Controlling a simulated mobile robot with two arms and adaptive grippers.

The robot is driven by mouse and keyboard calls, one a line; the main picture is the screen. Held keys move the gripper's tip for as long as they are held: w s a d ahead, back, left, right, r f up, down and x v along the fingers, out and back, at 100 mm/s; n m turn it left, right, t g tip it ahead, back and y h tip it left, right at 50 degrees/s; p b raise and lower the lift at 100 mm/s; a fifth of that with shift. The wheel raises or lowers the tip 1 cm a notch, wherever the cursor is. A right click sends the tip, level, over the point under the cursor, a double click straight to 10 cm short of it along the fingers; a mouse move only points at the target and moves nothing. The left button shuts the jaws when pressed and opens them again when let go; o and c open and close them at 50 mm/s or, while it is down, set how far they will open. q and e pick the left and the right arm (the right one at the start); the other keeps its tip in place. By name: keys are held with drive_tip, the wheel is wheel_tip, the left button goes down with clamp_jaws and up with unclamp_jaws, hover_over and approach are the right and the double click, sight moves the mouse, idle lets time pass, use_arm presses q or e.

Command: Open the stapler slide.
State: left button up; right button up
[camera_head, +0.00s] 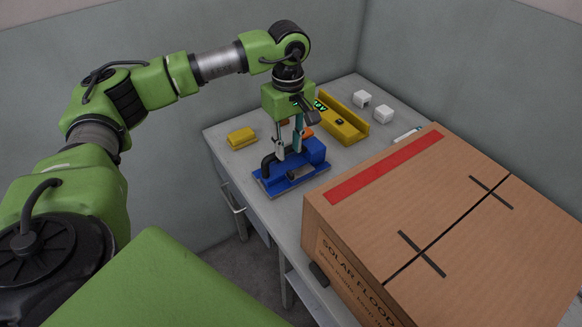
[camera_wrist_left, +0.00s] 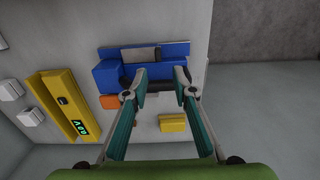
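A blue device, likely the stapler (camera_head: 312,155), stands on the grey table with a dark curved handle (camera_head: 267,163) at its left end and a grey part on its base. My left gripper (camera_head: 289,149) points down just above it, its two fingers apart with nothing held between them. In the left wrist view the blue stapler (camera_wrist_left: 178,50) lies beyond the fingertips (camera_wrist_left: 160,75), and a dark part shows between them. I cannot tell whether a finger touches it. The fingers hide part of the stapler. My right gripper is not in view.
A large cardboard box (camera_head: 480,210) fills the right front. A yellow tool with a green display (camera_head: 342,120), a small yellow block (camera_head: 241,137), an orange piece (camera_head: 307,131) and white cubes (camera_head: 383,114) lie around the stapler. Walls stand close behind the table.

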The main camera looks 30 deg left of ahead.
sight(290, 172)
use_arm(q)
wheel_tip(290, 172, down, 8)
drive_tip(key=shift+w+d+f+p, duration=0.15)
drive_tip(key=shift+f+p, duration=0.05)
drive_tip(key=shift+p, duration=0.2)
clamp_jaws()
